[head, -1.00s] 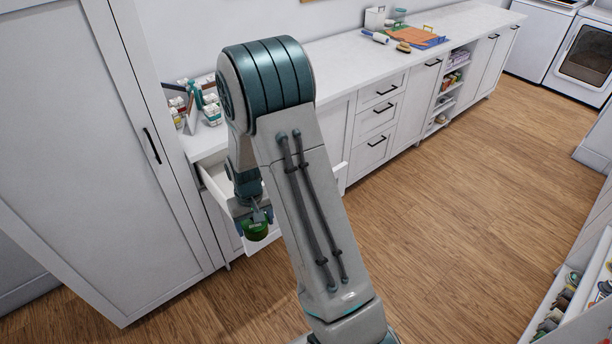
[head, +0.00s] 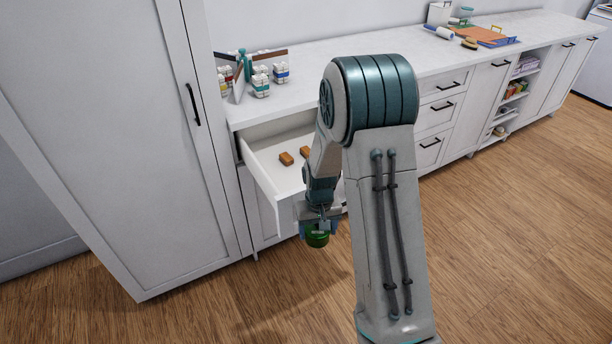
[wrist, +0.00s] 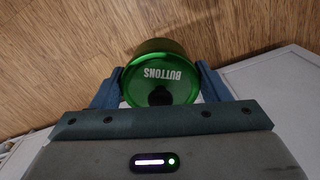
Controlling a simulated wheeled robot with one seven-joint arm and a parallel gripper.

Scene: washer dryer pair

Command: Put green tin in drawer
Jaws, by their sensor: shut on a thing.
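The green tin (head: 317,236) is held in my gripper (head: 319,229), in front of and a little below the open drawer's front. In the wrist view the tin (wrist: 160,72) has a round green face marked BUTTONS, and a blue finger of my gripper (wrist: 160,88) presses on each side of it. The white drawer (head: 262,166) is pulled out under the left end of the counter. Two small brown blocks lie inside it, one of them this block (head: 286,159). My arm hides the drawer's right part.
A tall white cabinet (head: 120,120) stands just left of the drawer. Small jars (head: 261,84) and a rack stand on the counter (head: 400,55) above it. An orange board (head: 484,36) and a brush lie farther right. The wooden floor is clear at right.

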